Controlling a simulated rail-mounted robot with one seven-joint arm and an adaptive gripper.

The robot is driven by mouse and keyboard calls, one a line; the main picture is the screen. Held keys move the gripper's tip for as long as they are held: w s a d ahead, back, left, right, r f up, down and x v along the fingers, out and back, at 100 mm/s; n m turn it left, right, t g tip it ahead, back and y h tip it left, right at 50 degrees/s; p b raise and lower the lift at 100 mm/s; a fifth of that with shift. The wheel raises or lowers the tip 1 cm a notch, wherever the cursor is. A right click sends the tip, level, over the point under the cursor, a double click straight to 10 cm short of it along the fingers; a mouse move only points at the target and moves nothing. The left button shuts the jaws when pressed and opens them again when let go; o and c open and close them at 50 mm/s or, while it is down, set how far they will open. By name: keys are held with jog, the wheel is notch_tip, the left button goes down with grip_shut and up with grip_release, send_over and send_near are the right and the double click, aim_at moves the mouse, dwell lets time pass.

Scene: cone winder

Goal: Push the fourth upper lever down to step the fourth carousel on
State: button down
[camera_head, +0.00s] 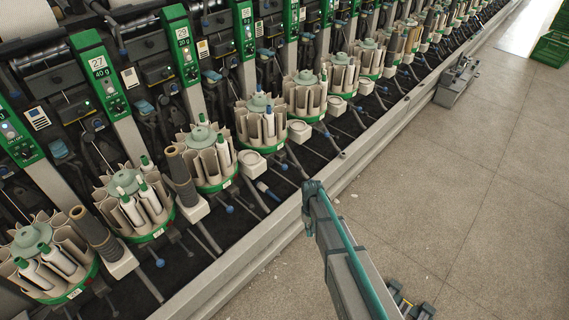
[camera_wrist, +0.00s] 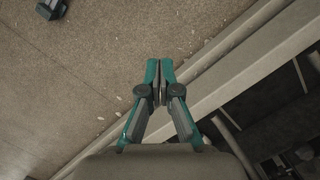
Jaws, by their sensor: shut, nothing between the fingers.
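My gripper (camera_wrist: 159,72) is shut and empty in the wrist view, its teal fingers meeting above bare floor beside the machine's front rail. In the head view my gripper (camera_head: 308,225) is small and dark below the end of my arm, just outside the rail and apart from the levers. Round carousels with green hubs stand in a row; the fourth from the picture's left (camera_head: 262,122) holds pale and blue-topped cones. Blue-tipped levers stick out between the carousels, such as one lever (camera_head: 230,209). I cannot tell which one is the fourth upper lever.
The machine's long front rail (camera_head: 245,252) runs diagonally between the carousels and the floor. A grey box (camera_head: 455,84) stands against the rail farther along. A green crate (camera_head: 552,48) is at the upper right. The floor (camera_head: 460,190) is mostly clear.

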jog(key=t+p, duration=0.1)
jog(key=p, duration=0.2)
send_near(284, 165)
jog(key=shift+d+m, duration=0.2)
jog(key=shift+m, duration=0.1)
jog(key=shift+f, duration=0.2)
jog(key=shift+s+f+b, duration=0.15)
jog(key=shift+f+b, duration=0.45)
jog(key=shift+f, duration=1.05)
jog(key=shift+s+f+b, duration=0.15)
jog(key=shift+f+b, duration=0.4)
jog(key=shift+f, duration=1.15)
